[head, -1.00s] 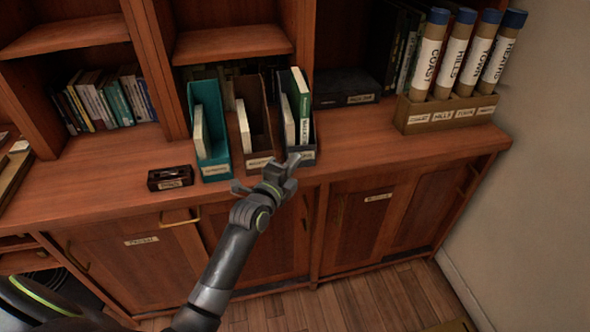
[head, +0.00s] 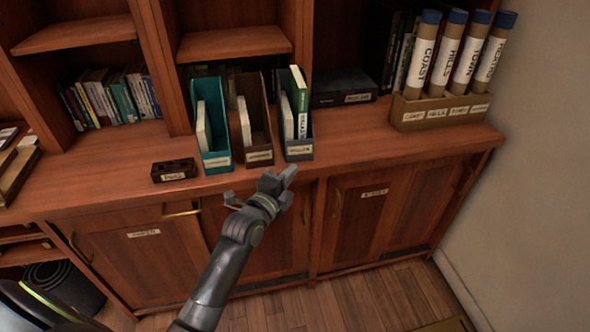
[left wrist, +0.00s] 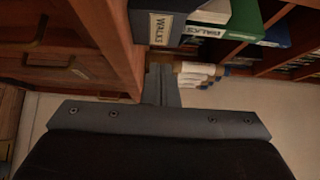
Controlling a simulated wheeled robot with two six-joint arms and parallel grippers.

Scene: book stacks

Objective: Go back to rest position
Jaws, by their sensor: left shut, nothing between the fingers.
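My left gripper (head: 289,173) is in the middle of the head view, just in front of the cabinet's counter edge. Its fingers are shut with nothing between them. In the left wrist view the closed fingers (left wrist: 162,84) point away from the camera, below a dark file box (left wrist: 160,27) labelled "WALKS". In the head view that grey file box (head: 300,151) stands upright on the counter with a green book and a pale book in it. The gripper is apart from it. My right gripper is not in view.
A teal file box (head: 217,158) and a brown one (head: 259,156) stand left of the grey box. A small dark holder (head: 174,171) sits near the counter edge. A tube rack (head: 440,112) stands at right. Cabinet doors (head: 150,260) are below; floor space (head: 350,303) is clear.

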